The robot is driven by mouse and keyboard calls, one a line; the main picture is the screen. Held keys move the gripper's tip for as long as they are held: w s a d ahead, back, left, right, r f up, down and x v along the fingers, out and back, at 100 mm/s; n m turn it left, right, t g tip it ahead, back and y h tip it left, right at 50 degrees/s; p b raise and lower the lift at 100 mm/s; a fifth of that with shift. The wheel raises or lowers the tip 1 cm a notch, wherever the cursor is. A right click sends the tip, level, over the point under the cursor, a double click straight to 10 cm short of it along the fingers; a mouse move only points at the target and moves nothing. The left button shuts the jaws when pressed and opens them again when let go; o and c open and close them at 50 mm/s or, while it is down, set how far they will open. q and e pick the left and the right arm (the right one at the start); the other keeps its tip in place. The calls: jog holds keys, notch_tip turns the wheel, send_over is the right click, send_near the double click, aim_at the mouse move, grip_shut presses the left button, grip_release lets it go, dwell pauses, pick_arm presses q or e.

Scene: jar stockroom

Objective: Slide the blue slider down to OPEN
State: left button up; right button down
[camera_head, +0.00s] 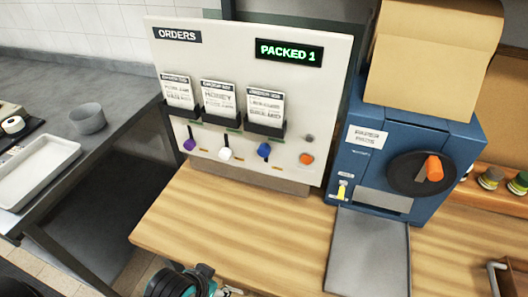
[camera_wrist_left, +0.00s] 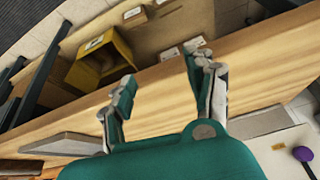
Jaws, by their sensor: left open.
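The blue slider (camera_head: 264,149) is a round knob on the cream ORDERS board (camera_head: 330,70). My left gripper (camera_head: 222,290) is at the bottom edge of the head view, in front of the board and well short of the slider, partly cut off. In the left wrist view its two teal fingers (camera_wrist_left: 160,75) are apart, with nothing between them. The blue slider is not seen there. My right gripper is in neither view.
A blue machine (camera_head: 400,145) with a grey plate (camera_head: 368,250) stands at right. The wooden counter (camera_head: 230,225) before the board is clear.

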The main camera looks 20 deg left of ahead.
aim_at(263, 154)
pick_arm(q)
jog(key=w+r+t, duration=0.2)
jog(key=w, duration=0.1)
jog(key=w+d+r+t, duration=0.1)
jog(key=w+r+t, duration=0.1)
jog(key=w, duration=0.1)
jog(key=w+r+t, duration=0.2)
jog(key=w+r, duration=0.1)
jog(key=shift+w+d+t, duration=0.1)
jog(key=shift+d+t, duration=0.2)
jog(key=shift+t, duration=0.1)
jog(key=w+r+t, duration=0.4)
jog(key=r+t, duration=0.2)
jog(key=r, duration=0.3)
jog(key=shift+m, duration=0.3)
jog(key=w+p, duration=0.1)
jog(key=w, duration=0.4)
jog(key=w+d+p, duration=0.1)
jog(key=w, duration=0.5)
jog(key=w+p, duration=0.1)
jog(key=w, duration=0.4)
jog(key=shift+w+d+f, duration=0.2)
jog(key=shift+w, duration=0.2)
grip_shut()
